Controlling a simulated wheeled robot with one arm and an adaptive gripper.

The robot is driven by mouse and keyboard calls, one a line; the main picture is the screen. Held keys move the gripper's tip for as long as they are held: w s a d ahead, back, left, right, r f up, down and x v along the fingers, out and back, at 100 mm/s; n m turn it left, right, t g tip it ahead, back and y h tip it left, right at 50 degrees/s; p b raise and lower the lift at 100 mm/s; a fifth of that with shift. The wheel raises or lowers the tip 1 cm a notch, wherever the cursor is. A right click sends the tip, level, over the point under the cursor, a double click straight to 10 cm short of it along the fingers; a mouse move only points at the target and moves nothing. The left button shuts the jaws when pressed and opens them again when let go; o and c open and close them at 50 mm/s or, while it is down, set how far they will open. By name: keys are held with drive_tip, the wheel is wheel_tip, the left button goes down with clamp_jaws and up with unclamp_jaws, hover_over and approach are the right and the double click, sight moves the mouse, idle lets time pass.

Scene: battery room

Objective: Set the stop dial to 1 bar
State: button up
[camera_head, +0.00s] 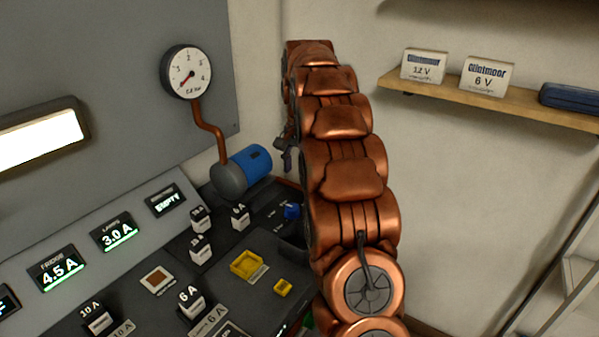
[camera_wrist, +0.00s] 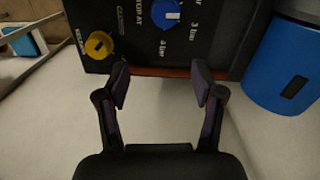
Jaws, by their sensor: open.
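The stop dial is a blue knob (camera_wrist: 165,12) with a white mark, cut by the top edge of the wrist view. Labels "3 bar" and "4 bar" lie beside it; the 1 bar label is not visible. I cannot tell which value the mark points to. In the head view the blue knob (camera_head: 291,211) sits at the panel's right end, left of my arm. My gripper (camera_wrist: 160,83) is open and empty, its fingertips apart from the dial. In the head view only a dark part of my gripper (camera_head: 286,152) shows beside my copper arm.
A yellow knob (camera_wrist: 99,44) is near the panel corner. A blue cylinder (camera_head: 250,163) with a pipe to a round gauge (camera_head: 187,72) stands behind the dial; the gauge needle points lower left. Several labelled blocks stand on the panel. A shelf (camera_head: 490,98) holds boxes at right.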

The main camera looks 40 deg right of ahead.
sight(293, 206)
drive_tip(key=b, duration=0.1)
drive_tip(key=a+f+b, duration=0.1)
drive_tip(key=b, duration=0.1)
drive_tip(key=f+m+b, duration=0.1)
drive_tip(key=shift+a+f+b, duration=0.25)
drive_tip(key=shift+b, duration=0.05)
drive_tip(key=a+b, duration=0.1)
drive_tip(key=b, duration=0.1)
drive_tip(key=shift+f+m+b, duration=0.35)
drive_tip(key=shift+f+m, duration=0.05)
drive_tip(key=shift+s+a+m+b, duration=0.15)
drive_tip(key=shift+a+m+b, duration=0.2)
drive_tip(key=shift+b, duration=0.2)
drive_tip(key=shift+s+f, duration=0.1)
drive_tip(key=shift+f, duration=3.75)
drive_tip(key=shift+c, duration=0.3)
drive_tip(key=c, duration=1.1)
